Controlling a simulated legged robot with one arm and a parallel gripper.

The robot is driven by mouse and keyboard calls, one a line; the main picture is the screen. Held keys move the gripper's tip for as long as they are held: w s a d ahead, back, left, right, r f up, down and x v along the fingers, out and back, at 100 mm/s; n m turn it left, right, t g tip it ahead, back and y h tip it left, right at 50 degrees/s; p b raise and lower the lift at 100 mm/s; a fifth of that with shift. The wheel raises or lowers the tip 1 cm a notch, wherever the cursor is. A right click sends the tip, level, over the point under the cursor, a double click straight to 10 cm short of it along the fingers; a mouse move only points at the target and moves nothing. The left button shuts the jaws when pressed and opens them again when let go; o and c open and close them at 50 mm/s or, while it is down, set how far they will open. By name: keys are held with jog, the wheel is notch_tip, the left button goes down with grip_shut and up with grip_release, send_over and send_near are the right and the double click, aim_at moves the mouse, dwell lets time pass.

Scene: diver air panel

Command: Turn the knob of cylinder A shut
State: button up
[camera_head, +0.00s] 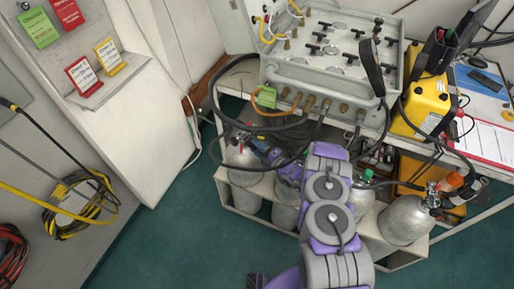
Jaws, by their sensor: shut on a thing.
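Several grey gas cylinders stand in a white rack under the panel bench. The leftmost cylinder (243,168) has its valve at the top, by my gripper (246,139). My gripper is small in view and appears shut on the knob at that valve; the fingertips and knob are partly hidden by hoses. I cannot read a letter on any cylinder. My purple and grey arm covers part of the middle cylinders. A cylinder with a green knob (366,176) stands right of my arm. The far right cylinder (405,220) has an orange knob (453,182) near its valve.
The grey air panel (333,50) with black T-handles sits on the bench above. Black hoses (222,100) loop down close around my gripper. A yellow case (424,103) stands at right. Coiled cables (80,205) hang on the left wall. The green floor (170,235) at left is clear.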

jog(key=o, duration=0.9)
jog(key=shift+w+d+f, duration=0.1)
jog(key=shift+f, duration=0.2)
jog(key=shift+o, duration=0.8)
jog(key=shift+r, duration=0.2)
